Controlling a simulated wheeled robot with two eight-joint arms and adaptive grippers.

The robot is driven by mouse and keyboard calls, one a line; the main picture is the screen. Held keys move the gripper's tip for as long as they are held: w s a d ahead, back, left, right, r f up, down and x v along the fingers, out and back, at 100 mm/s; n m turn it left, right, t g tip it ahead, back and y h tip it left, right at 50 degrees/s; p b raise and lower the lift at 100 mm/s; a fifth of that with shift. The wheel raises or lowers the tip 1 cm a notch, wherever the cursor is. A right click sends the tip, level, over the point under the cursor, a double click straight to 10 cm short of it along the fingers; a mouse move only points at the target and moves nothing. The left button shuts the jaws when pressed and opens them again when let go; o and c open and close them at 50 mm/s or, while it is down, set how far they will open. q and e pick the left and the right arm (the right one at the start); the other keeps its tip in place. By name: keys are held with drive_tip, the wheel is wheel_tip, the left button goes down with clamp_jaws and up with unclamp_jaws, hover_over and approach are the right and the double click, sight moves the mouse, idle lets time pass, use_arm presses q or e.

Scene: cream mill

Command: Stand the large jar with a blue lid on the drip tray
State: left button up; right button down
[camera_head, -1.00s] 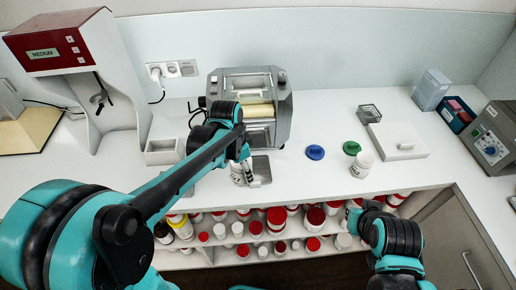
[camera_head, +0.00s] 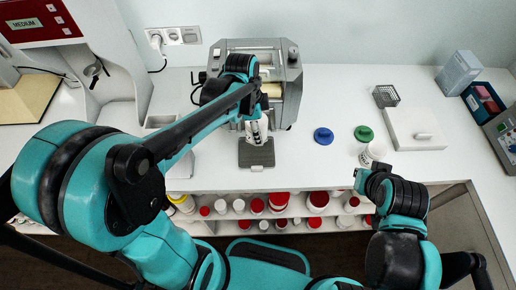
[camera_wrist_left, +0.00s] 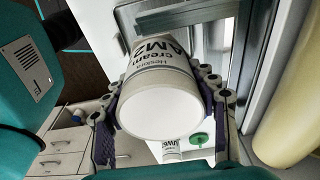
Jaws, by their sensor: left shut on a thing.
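My left gripper (camera_head: 258,118) is shut on a white jar (camera_head: 255,132) with dark print, in front of the mill (camera_head: 284,103). In the left wrist view the jar (camera_wrist_left: 168,62) reads "cream AM2" and sits between the fingers (camera_wrist_left: 163,98). A plain white round end faces that camera; no coloured lid shows on it. The grey drip tray (camera_head: 257,156) lies below the mill's front. The jar is over its rear part; whether it touches, I cannot tell. A blue lid (camera_head: 323,136) lies loose on the counter. My right gripper (camera_head: 360,178) is by the counter's front edge, its fingers unclear.
A green lid (camera_head: 363,133) and a second white jar (camera_head: 371,153) are right of the blue lid. Shelves of red-lidded jars (camera_head: 279,201) are below the counter.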

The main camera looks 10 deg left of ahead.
sight(259, 153)
use_arm(q)
wheel_tip(259, 153, down, 11)
drive_tip(key=b, duration=0.2)
drive_tip(key=shift+b, duration=0.4)
drive_tip(key=shift+r, duration=0.1)
drive_tip(key=shift+f, duration=0.25)
drive_tip(key=o, duration=1)
drive_tip(key=shift+c, duration=0.2)
drive_tip(key=shift+r, duration=0.1)
